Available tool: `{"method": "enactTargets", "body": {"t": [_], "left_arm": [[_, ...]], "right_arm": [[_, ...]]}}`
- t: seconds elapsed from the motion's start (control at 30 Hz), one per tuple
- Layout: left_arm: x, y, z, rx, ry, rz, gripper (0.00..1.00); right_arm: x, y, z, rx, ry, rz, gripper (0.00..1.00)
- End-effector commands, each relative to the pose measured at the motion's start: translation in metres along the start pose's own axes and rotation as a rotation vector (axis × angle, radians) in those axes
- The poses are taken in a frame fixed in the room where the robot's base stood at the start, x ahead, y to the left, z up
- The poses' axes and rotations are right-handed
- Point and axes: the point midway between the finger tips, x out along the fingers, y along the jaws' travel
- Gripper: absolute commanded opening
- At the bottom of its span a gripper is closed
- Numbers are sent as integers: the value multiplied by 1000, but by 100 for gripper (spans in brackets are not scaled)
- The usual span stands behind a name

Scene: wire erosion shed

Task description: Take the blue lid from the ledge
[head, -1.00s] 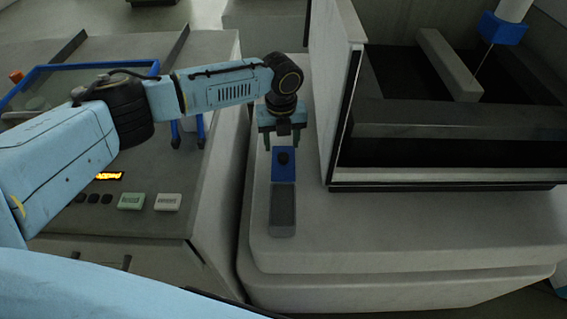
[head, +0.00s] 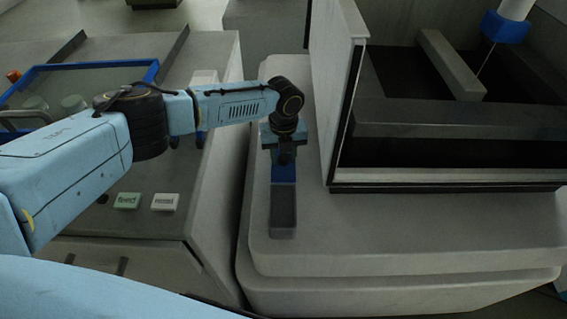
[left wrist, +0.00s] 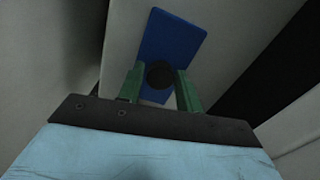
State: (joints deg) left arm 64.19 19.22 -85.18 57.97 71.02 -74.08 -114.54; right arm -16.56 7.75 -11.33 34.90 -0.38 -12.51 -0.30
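The blue lid (head: 284,174) lies on the pale ledge (head: 340,225), just behind a dark grey box. It shows larger in the left wrist view (left wrist: 172,38), with a round black knob (left wrist: 160,74) on it. My left gripper (head: 285,158) is low over the lid and covers part of it in the head view. In the left wrist view its green fingers (left wrist: 160,82) are apart, one on each side of the knob. Whether they touch the knob I cannot tell. My right gripper is not in view.
The dark grey box (head: 284,211) stands directly in front of the lid. A pale upright panel (head: 341,90) and the machine's dark tank (head: 450,160) rise to the right. A control console (head: 150,220) with labelled buttons is at left.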

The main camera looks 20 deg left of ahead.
Motion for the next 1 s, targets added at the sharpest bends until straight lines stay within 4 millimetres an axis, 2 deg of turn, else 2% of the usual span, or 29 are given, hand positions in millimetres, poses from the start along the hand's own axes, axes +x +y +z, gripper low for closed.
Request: {"method": "enactTargets", "body": {"t": [0.03, 0.2, 0.47, 0.57, 0.8, 1.0], "left_arm": [[0, 0, 0, 0, 0, 0, 28], [0, 0, 0, 0, 0, 0, 6], [-3, 0, 0, 0, -1, -1, 5], [-14, 0, 1, 1, -2, -2, 5], [-63, 0, 1, 1, -2, -4, 5], [-93, 0, 0, -8, -2, -2, 5]], "right_arm": [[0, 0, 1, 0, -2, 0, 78], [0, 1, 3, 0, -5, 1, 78], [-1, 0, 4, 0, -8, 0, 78], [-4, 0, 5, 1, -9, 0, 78], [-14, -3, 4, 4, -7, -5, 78], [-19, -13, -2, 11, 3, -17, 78]]}}
